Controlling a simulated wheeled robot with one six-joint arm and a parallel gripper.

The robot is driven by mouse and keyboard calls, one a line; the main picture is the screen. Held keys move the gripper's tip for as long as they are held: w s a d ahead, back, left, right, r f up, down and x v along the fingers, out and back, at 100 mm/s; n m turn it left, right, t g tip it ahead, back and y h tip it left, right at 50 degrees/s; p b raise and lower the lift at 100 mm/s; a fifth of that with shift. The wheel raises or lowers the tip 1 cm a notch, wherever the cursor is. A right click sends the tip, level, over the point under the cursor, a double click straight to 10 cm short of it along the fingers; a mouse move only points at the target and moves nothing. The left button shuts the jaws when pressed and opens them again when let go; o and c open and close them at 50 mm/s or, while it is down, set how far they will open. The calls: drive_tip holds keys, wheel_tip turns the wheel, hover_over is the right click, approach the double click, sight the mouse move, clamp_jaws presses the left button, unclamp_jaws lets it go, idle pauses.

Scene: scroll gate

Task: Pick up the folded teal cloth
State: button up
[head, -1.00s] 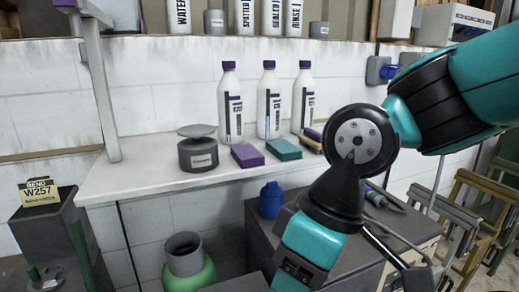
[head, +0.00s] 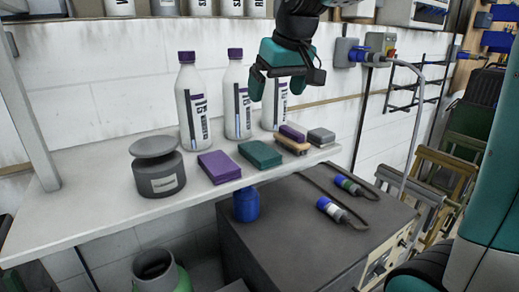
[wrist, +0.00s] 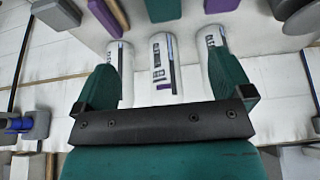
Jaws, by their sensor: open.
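The folded teal cloth (head: 260,154) lies flat on the white shelf, just right of a folded purple cloth (head: 219,167). My gripper (head: 278,86) is open and empty, above the shelf in front of the right-hand bottles and higher than the teal cloth. In the wrist view, my gripper's two teal fingers (wrist: 165,62) are spread wide with nothing between them but the bottles beyond. The teal cloth (wrist: 163,9) is at the top edge of the wrist view, partly cut off, with the purple cloth (wrist: 220,5) to its right.
White bottles (head: 193,105) stand behind the cloths. A dark round scale or pot (head: 158,172) is at the left. A brush (head: 290,143) and a grey block (head: 321,137) lie right of the teal cloth. A dark cabinet (head: 300,235) stands below the shelf.

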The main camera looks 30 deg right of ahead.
drive_tip(key=p, duration=0.3)
hover_over(259, 149)
drive_tip(key=s, duration=0.2)
drive_tip(key=f, duration=1)
drive_tip(key=shift+d+f, duration=0.15)
drive_tip(key=shift+d, duration=0.1)
drive_tip(key=x, duration=0.1)
drive_tip(key=p+x, duration=0.1)
drive_tip(key=x, duration=0.1)
drive_tip(key=p+x, duration=0.1)
drive_tip(key=x, duration=0.1)
drive_tip(key=shift+s+a+f, duration=0.25)
drive_tip(key=shift+s+f, duration=0.05)
drive_tip(key=shift+f, duration=0.1)
drive_tip(key=c, duration=1)
